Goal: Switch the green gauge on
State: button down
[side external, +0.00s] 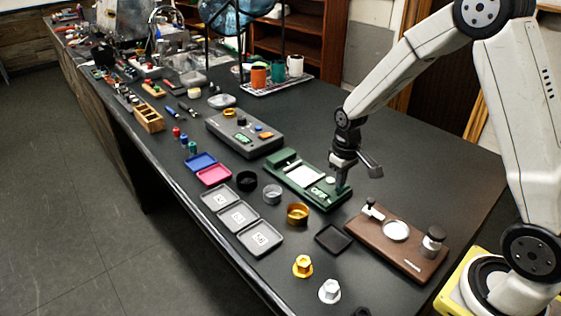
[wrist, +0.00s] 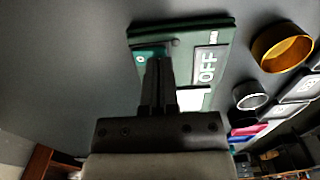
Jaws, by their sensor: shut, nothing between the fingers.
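The green gauge (side external: 283,160) lies on the black bench, with a pale plate (side external: 306,175) in its middle and a small display (side external: 322,191) near its front end. In the wrist view the gauge (wrist: 222,30) shows a label reading OFF (wrist: 208,66). Beside that label is a teal patch with a small white mark (wrist: 141,59). My gripper (side external: 342,188) points down over the gauge's front right corner. In the wrist view its shut fingertips (wrist: 159,63) are empty and overlap the teal patch, hiding part of it. I cannot tell whether they touch it.
A brown board (side external: 408,262) with a round dish and knob stands to the right. A grey box (side external: 245,135) stands behind. Bare bench lies to the right of the gauge.

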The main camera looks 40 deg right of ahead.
jog(key=shift+f, duration=0.3)
dwell(0.4)
jog(key=shift+r, duration=3.5)
jog(key=s+a, duration=0.2)
jog(key=s, duration=0.1)
jog(key=s+a+t, duration=0.1)
jog(key=s+a, duration=0.1)
jog(key=s, duration=0.2)
jog(key=s+a+f+t, duration=0.1)
jog(key=s+a, duration=0.1)
jog(key=s, duration=0.2)
jog(key=shift+s+a, duration=0.1)
jog(key=shift+a, duration=0.3)
jog(key=shift+s+a+f+t, duration=0.15)
jog(key=shift+s+t, duration=0.15)
jog(key=shift+s, duration=0.15)
